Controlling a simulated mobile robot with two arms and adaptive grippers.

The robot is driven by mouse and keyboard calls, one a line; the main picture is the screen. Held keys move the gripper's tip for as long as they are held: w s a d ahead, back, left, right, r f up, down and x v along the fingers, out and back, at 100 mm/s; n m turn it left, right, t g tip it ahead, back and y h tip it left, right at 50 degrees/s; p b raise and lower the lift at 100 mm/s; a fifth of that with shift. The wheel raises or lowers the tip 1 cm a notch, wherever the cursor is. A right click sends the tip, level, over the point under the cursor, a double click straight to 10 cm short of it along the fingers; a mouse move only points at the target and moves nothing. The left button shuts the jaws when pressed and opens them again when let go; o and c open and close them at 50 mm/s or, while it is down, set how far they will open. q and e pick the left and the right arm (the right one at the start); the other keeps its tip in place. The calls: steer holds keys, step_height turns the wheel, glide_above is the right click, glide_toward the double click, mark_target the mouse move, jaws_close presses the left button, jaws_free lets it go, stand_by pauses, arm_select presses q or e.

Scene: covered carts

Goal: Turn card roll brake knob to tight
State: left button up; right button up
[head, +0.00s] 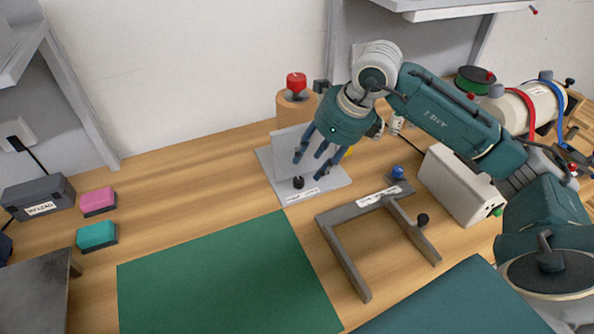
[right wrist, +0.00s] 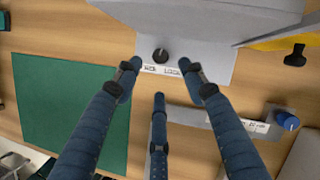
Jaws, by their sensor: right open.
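A brown card roll (head: 285,110) stands upright at the back of a grey stand near the wall. A red knob (head: 296,80) with a small pale mark sits on top of it. My right gripper (head: 316,160) is open and empty, in front of the roll and above the stand's base (head: 333,181). Its fingers point down, below the red knob's level and apart from it. In the right wrist view the fingertips (right wrist: 160,82) spread around a small black knob (right wrist: 160,55) beside a white label; contact cannot be told. The red knob is not in that view. My left gripper is not in view.
A grey frame (head: 347,262) with a blue knob (head: 397,171) lies right of the stand. A light box (head: 452,190) stands further right. A green mat (head: 215,285) lies in front. Pink (head: 97,201) and teal (head: 96,235) blocks are left.

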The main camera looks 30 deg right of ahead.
mark_target(298, 179)
steer(key=p+x, duration=0.1)
steer(key=x, duration=0.6)
steer(key=shift+w+a+f, duration=0.1)
steer(key=shift+f, duration=0.15)
steer(key=shift+w+a+f+p, duration=0.1)
steer(key=shift+f+p, duration=0.25)
steer(key=shift+f, duration=0.05)
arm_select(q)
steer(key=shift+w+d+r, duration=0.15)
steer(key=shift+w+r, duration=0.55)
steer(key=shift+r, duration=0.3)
arm_select(e)
steer(key=shift+f, duration=0.1)
jaws_close()
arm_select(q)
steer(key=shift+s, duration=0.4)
arm_select(e)
steer(key=shift+w, duration=0.1)
